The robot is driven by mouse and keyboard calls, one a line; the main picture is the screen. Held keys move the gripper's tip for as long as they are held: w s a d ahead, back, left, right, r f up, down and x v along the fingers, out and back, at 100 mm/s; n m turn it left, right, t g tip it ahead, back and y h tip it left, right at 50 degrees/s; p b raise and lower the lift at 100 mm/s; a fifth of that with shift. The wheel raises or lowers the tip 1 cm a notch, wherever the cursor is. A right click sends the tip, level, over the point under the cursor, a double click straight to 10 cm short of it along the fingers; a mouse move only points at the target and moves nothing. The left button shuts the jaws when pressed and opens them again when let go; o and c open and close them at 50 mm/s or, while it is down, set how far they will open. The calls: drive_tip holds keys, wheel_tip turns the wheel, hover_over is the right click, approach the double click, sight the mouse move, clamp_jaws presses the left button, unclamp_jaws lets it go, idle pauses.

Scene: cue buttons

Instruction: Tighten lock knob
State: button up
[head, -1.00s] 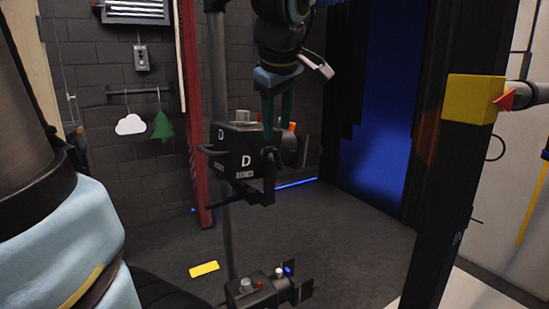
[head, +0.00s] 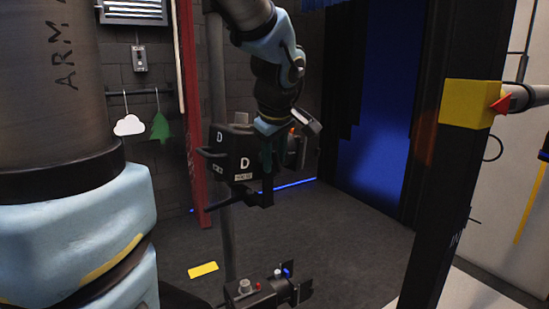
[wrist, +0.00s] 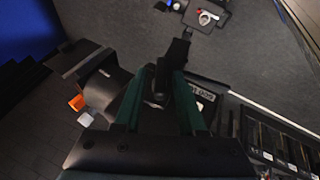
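A black lamp (head: 228,150) marked with white "D" letters hangs on a grey upright pole, with a dark yoke arm (head: 268,190) at its side. My gripper (head: 266,165) points down at this yoke side, and its dark green fingers overlap it. In the wrist view the two fingers of my gripper (wrist: 160,82) are apart. A small dark knob-like part (wrist: 158,98) shows between them at the lamp's side, probably the lock knob. It is dark, and I cannot tell whether the fingers touch it. In the head view this part is hidden behind my gripper.
A second lamp (head: 268,290) with a grey knob and a red button sits lower on the pole. A dark post with a yellow block (head: 468,103) stands at the right. A yellow strip (head: 203,270) lies on the open floor. A red upright (head: 192,120) stands behind.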

clamp_jaws()
idle(0.5)
drive_tip(key=g+y, duration=0.1)
drive_tip(key=y+p, duration=0.1)
drive_tip(key=m+g+y, duration=0.1)
drive_tip(key=shift+w+d+r+g+y+p, duration=0.1)
drive_tip(key=shift+w+d+g+y+p, duration=0.05)
drive_tip(key=shift+d+g+y+p, duration=0.15)
drive_tip(key=g+y+p, duration=0.1)
drive_tip(key=y, duration=0.1)
drive_tip(key=m+g+y+p, duration=0.1)
drive_tip(key=y+p, duration=0.1)
drive_tip(key=shift+w+d+g, duration=0.1)
drive_tip(key=shift+d+g, duration=0.05)
drive_tip(key=shift+g, duration=0.25)
drive_tip(key=g+y+p, duration=0.1)
drive_tip(key=y, duration=0.1)
drive_tip(key=m+y+p, duration=0.1)
drive_tip(key=g+y+p, duration=0.1)
drive_tip(key=y+p, duration=0.1)
drive_tip(key=shift+w+d+f+m+g+y, duration=0.1)
drive_tip(key=shift+f+m+g+y, duration=0.2)
drive_tip(key=shift+f, duration=0.05)
drive_tip(key=y, duration=0.1)
drive_tip(key=m+g+y, duration=0.1)
drive_tip(key=y, duration=0.2)
drive_tip(key=shift+f+m+g, duration=0.3)
drive_tip(key=shift+g, duration=0.1)
drive_tip(key=shift+y, duration=0.4)
